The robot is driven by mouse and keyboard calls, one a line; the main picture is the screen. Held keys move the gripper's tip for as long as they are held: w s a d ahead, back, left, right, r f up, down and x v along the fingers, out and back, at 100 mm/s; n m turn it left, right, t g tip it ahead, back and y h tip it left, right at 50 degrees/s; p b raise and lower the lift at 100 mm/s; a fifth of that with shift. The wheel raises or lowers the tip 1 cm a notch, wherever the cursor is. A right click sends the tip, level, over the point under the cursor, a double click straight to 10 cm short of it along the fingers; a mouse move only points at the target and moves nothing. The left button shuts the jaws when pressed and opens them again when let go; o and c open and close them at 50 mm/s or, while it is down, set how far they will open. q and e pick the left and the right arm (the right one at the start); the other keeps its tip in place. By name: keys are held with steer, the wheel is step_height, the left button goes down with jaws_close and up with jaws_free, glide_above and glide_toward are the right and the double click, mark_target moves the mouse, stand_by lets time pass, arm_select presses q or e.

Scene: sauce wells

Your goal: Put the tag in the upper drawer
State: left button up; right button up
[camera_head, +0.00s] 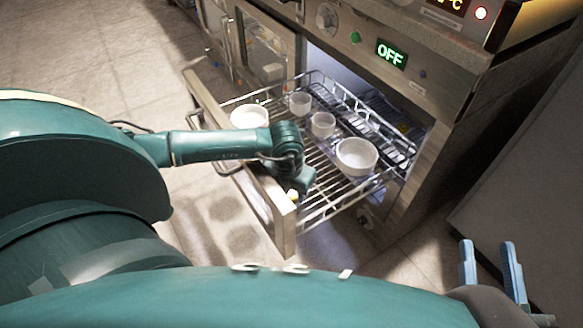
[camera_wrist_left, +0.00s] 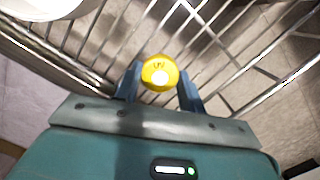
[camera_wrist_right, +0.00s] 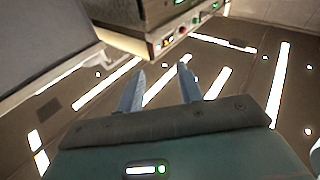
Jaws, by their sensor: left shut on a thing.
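The tag is a round yellow disc (camera_wrist_left: 159,72) with dark lettering, held between the fingers of my left gripper (camera_wrist_left: 158,84) in the left wrist view. In the head view a bit of the yellow tag (camera_head: 292,195) shows below my left gripper (camera_head: 296,190), at the front edge of the open drawer. The drawer (camera_head: 284,228) is pulled out and has a wire-rack floor. In the left wrist view the tag appears over the wire bars; its height above them is unclear. My right gripper (camera_head: 490,256) is open and empty at the lower right, away from the drawer.
The oven front with an OFF display (camera_head: 390,54) rises above. The rack's near part is bare.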

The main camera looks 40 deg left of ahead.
arm_select(q)
steer(key=o, duration=0.9)
steer(key=shift+f, duration=0.1)
arm_select(e)
steer(key=shift+f, duration=0.2)
arm_select(q)
steer(key=shift+o, duration=0.2)
steer(key=shift+r+p, duration=0.3)
steer(key=shift+r, duration=0.2)
step_height(320, 180, up, 11)
steer(key=s+p, duration=0.1)
steer(key=p, duration=0.2)
steer(key=shift+s+r+p, duration=0.15)
steer(key=shift+s+p, duration=0.05)
steer(key=shift+p, duration=0.2)
arm_select(e)
steer(key=shift+s+d+f+n+g+h, duration=0.1)
steer(key=shift+s+d+n+g+h, duration=0.2)
steer(key=shift+d+n+g, duration=0.1)
steer(key=shift+w, duration=0.1)
